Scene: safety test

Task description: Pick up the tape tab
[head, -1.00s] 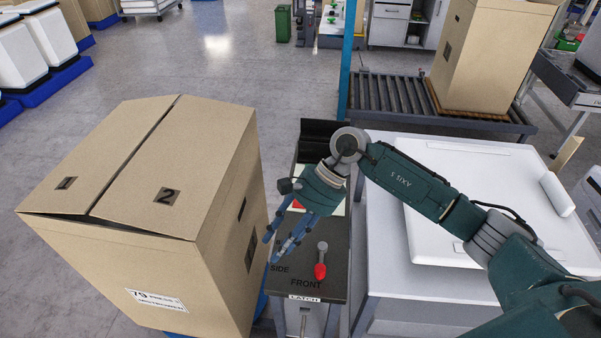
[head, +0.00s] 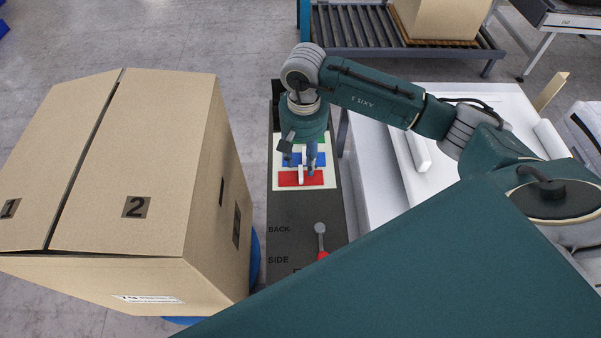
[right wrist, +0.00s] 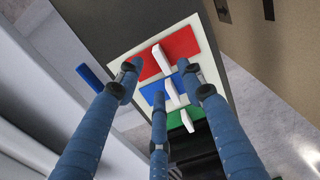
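A white panel (right wrist: 200,55) on the narrow dark bench carries a red strip (right wrist: 172,50), a blue strip (right wrist: 158,89) and a green strip (right wrist: 182,118). Each strip has a white tab standing on it: the red one's tab (right wrist: 162,59), the blue one's tab (right wrist: 171,92) and the green one's tab (right wrist: 187,121). In the head view the red strip (head: 290,179) is nearest. My right gripper (head: 302,162) points down over the panel. In the wrist view its fingers (right wrist: 157,80) are spread and empty around the red and blue strips. Contact cannot be told. My left gripper is not in view.
A large carton (head: 160,160) marked 1 and 2 stands close left of the bench (head: 300,215). A red-ended lever (head: 320,235) is on the bench's near part. A white table (head: 375,190) lies right. My own arm covers the lower right of the head view.

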